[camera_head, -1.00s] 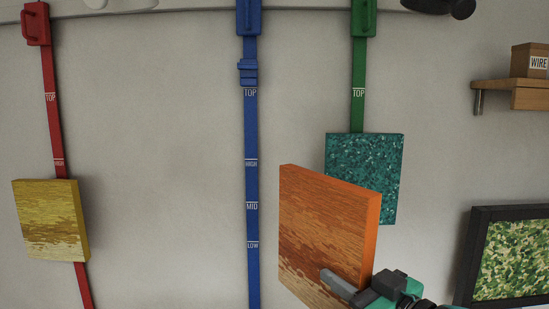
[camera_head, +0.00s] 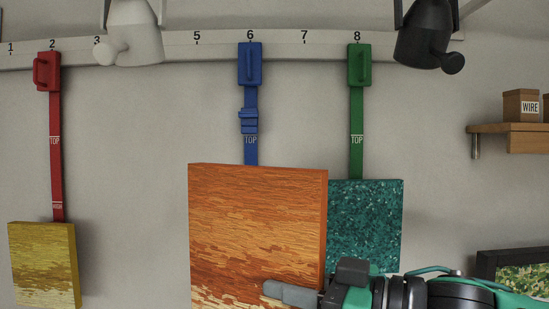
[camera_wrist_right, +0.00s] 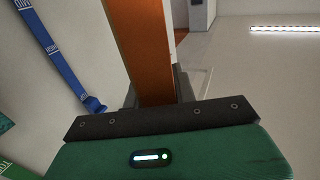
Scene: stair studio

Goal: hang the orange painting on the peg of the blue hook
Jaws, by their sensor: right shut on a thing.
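The orange painting (camera_head: 255,225) is a square block with orange and brown streaks, upright in front of the wall. My right gripper (camera_head: 290,293) is shut on its lower right edge. In the right wrist view the painting's orange side (camera_wrist_right: 142,50) rises from the gripper (camera_wrist_right: 155,100). The blue hook (camera_head: 248,118) sits on the blue strap (camera_head: 251,152) just below its TOP-end holder (camera_head: 250,64), above the painting. The painting hides the lower strap. The blue strap also shows at the left in the right wrist view (camera_wrist_right: 55,55). My left gripper is out of view.
A teal painting (camera_head: 365,225) hangs on the green strap (camera_head: 357,110), close behind the orange painting's right side. A yellow painting (camera_head: 42,262) hangs on the red strap (camera_head: 55,120). A shelf (camera_head: 510,138) with boxes and a framed picture (camera_head: 515,270) are at the right. Lamps (camera_head: 132,35) hang above.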

